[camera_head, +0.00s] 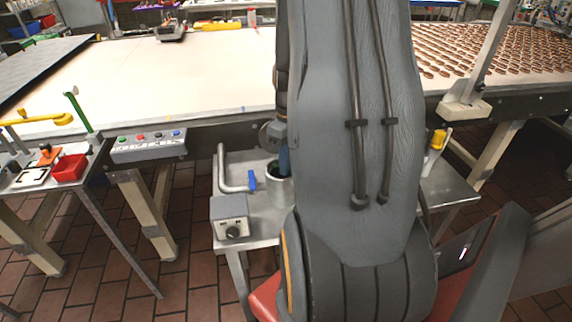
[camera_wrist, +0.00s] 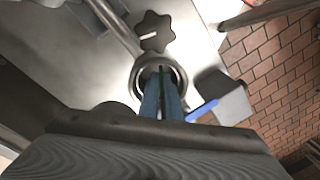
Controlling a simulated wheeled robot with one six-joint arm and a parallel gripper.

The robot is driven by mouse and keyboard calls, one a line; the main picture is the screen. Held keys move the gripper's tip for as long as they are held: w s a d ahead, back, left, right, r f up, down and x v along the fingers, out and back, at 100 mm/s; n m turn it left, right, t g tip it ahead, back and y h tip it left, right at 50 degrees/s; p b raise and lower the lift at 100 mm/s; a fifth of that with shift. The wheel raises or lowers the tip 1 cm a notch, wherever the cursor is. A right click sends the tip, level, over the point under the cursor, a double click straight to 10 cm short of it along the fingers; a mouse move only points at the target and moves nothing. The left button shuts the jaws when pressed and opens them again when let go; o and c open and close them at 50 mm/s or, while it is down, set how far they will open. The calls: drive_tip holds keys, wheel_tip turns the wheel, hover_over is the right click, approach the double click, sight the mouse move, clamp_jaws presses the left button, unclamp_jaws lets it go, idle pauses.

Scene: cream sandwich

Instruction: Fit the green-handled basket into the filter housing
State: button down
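The filter housing (camera_head: 279,188) is a grey metal cylinder with an open top on the small steel table, partly behind my arm. In the wrist view its round rim (camera_wrist: 180,72) surrounds the tips of my gripper. My gripper (camera_wrist: 161,88) has two blue fingers close together, pointing down into the housing mouth; it also shows in the head view (camera_head: 284,162). A thin green strip, seemingly the basket's green handle (camera_wrist: 161,74), shows between the fingers, which appear shut on it. The basket's body is hidden inside the dark opening, so its seating cannot be seen.
A pipe (camera_head: 222,170), a blue valve lever (camera_head: 252,180) and a control box (camera_head: 231,218) stand beside the housing. A black star knob (camera_wrist: 155,32) lies close to the rim. The conveyor (camera_head: 180,75) runs behind. A side table with a red tray (camera_head: 68,168) is left.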

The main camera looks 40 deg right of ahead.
drive_tip(key=shift+f, duration=0.45)
drive_tip(key=c, duration=2)
unclamp_jaws()
wheel_tip(320, 180, up, 12)
drive_tip(key=d+b, duration=0.1)
drive_tip(key=b, duration=0.2)
drive_tip(key=a+f+m, duration=0.1)
drive_tip(key=a+f, duration=0.1)
drive_tip(key=a, duration=0.6)
drive_tip(key=s+a+f+m+t, duration=0.1)
drive_tip(key=a+f, duration=0.1)
drive_tip(key=a, duration=0.7)
drive_tip(key=a+f+h, duration=0.1)
drive_tip(key=a+f, duration=0.1)
drive_tip(key=a, duration=0.7)
drive_tip(key=shift+s+a+m+t, duration=0.1)
drive_tip(key=shift+s+m+t, duration=0.1)
drive_tip(key=shift+m+t, duration=0.15)
